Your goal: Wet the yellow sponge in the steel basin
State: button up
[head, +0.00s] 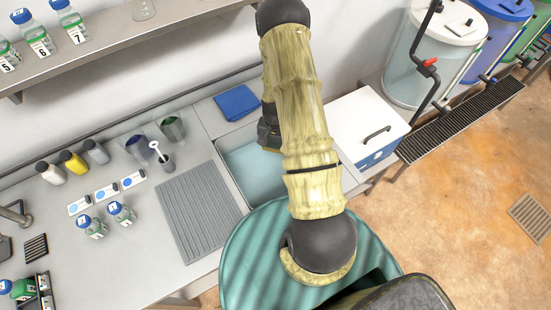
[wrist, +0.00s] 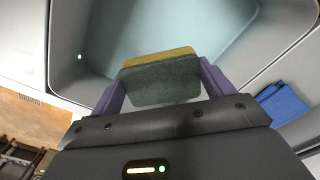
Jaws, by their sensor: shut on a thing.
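The yellow sponge (wrist: 158,80) has a yellow layer and a dark green layer. In the wrist view it is between the two purple fingers of my gripper (wrist: 160,88), which is shut on it. Behind it in the wrist view is the basin (wrist: 85,50), with pale blue-green water (wrist: 200,25) in it. I cannot tell whether the sponge touches the water.
A blue cloth (head: 237,102) lies behind the basin. A grey ribbed mat (head: 199,210) is to its left, with bottles (head: 121,213) and cups (head: 171,127) further left. A white-lidded cooler (head: 368,125) stands to the right, near large tanks (head: 430,50).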

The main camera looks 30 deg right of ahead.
aim_at(275, 143)
jog(key=shift+r, duration=0.1)
jog(key=shift+r+p, duration=1.25)
jog(key=shift+r, duration=0.7)
jog(key=w+a+f+n+b, duration=0.1)
jog(key=a+f+n+b, duration=0.1)
jog(key=a, duration=0.4)
jog(key=w+a+f+n+b, duration=0.1)
jog(key=a+f+n+b, duration=0.1)
jog(key=a+n+b, duration=0.3)
jog(key=shift+w+a+f+n, duration=0.25)
jog(key=shift+a+f+n, duration=0.1)
jog(key=shift+a+n, duration=0.6)
